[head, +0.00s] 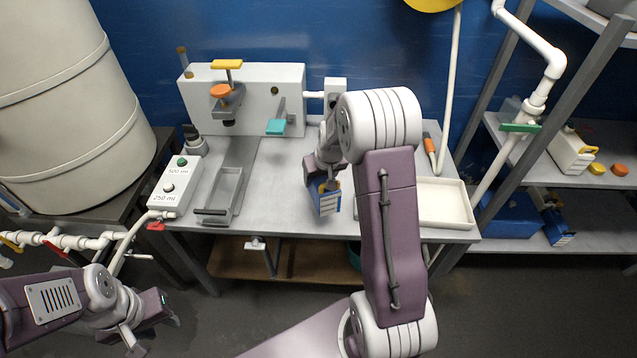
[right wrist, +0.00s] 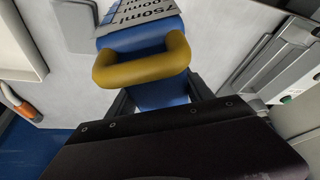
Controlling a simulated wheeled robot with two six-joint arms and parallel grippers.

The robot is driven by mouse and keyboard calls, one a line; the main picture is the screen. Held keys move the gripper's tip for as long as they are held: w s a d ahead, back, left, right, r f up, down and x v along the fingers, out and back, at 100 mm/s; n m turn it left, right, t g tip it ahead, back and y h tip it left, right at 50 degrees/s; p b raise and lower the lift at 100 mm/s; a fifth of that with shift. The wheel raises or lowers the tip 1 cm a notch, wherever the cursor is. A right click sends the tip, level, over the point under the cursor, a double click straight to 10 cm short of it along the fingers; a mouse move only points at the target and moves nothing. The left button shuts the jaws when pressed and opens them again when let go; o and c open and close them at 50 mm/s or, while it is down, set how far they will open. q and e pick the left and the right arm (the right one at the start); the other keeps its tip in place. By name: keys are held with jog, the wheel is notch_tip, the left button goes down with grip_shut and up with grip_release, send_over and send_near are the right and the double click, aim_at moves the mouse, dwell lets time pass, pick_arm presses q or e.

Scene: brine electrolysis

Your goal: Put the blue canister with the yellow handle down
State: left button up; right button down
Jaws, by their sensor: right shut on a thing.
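The blue canister (head: 327,202) with the yellow handle is at the front middle of the grey workbench, upright or nearly so. My right gripper (head: 324,183) comes down on it from above and is shut on it.
A cream tray (head: 430,222) lies right of the canister. A metal channel (head: 236,165) and a white button box (head: 176,183) stand to its left. A white dispenser panel (head: 285,90) is behind. Bare bench top (head: 275,195) lies between channel and canister. Shelves are at right.

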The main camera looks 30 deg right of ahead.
jog(key=w+f, duration=0.1)
jog(key=w+d+f, duration=0.1)
jog(key=w, duration=0.1)
jog(key=w+d+f, duration=0.1)
jog(key=w, duration=0.1)
jog(key=shift+d, duration=0.15)
jog(key=shift+w+d+f, duration=0.2)
jog(key=shift+w+f, duration=0.05)
jog(key=shift+w, duration=0.05)
notch_tip(320, 180, down, 3)
jog(key=shift+f, duration=0.55)
jog(key=shift+f, duration=0.15)
jog(key=shift+c, duration=2)
grip_release()
jog(key=shift+s+a, duration=0.1)
